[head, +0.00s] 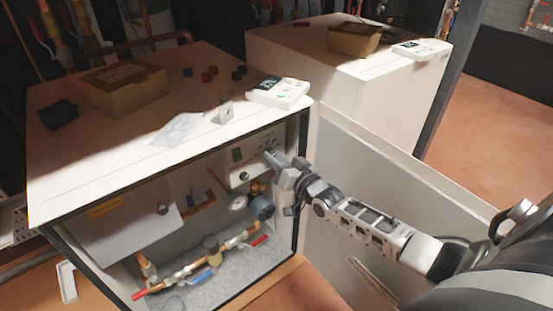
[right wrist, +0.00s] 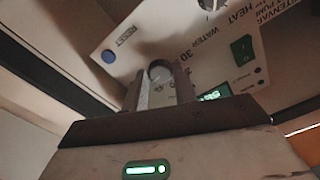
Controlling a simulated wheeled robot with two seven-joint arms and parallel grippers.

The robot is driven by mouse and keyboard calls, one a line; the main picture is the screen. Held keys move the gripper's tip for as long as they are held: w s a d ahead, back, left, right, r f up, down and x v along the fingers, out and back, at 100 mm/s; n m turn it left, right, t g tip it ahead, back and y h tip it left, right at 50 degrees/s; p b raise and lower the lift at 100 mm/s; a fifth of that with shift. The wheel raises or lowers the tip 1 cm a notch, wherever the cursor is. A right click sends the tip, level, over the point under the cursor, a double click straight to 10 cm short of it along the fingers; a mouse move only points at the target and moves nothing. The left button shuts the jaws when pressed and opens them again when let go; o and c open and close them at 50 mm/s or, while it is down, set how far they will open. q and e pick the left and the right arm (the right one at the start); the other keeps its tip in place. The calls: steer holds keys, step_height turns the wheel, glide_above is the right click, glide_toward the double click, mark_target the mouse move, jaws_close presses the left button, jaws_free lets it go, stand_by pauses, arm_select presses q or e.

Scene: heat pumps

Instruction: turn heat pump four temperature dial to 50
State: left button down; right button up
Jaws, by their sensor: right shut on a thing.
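The open heat pump cabinet (head: 165,110) has a white control panel (head: 238,160) inside, at its upper right. In the right wrist view the panel (right wrist: 120,40) is tilted and shows printed words, a "30", a blue button and a green switch. The round temperature dial (right wrist: 159,72) sits between the fingers of my right gripper (right wrist: 164,84), which is shut on it. In the head view my right gripper (head: 271,158) reaches in front of the panel and hides the dial. The dial's pointer setting cannot be read. My left gripper is not in view.
The open cabinet door (head: 370,200) stands right, behind my right arm. Below the panel are pipes, a gauge (head: 237,201) and a red-handled valve (head: 258,241). A cardboard box (head: 125,85), small blocks and a white device (head: 279,92) lie on top. A second cabinet (head: 330,75) stands behind.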

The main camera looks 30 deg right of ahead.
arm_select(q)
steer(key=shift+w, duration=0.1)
arm_select(e)
steer(key=o, duration=1)
steer(key=shift+c, duration=0.2)
arm_select(q)
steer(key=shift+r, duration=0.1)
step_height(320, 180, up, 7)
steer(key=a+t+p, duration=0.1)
steer(key=p, duration=0.2)
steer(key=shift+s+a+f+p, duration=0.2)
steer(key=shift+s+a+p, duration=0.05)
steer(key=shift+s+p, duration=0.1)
arm_select(e)
steer(key=s+d, duration=0.1)
steer(key=s, duration=1.5)
steer(key=shift+d, duration=0.15)
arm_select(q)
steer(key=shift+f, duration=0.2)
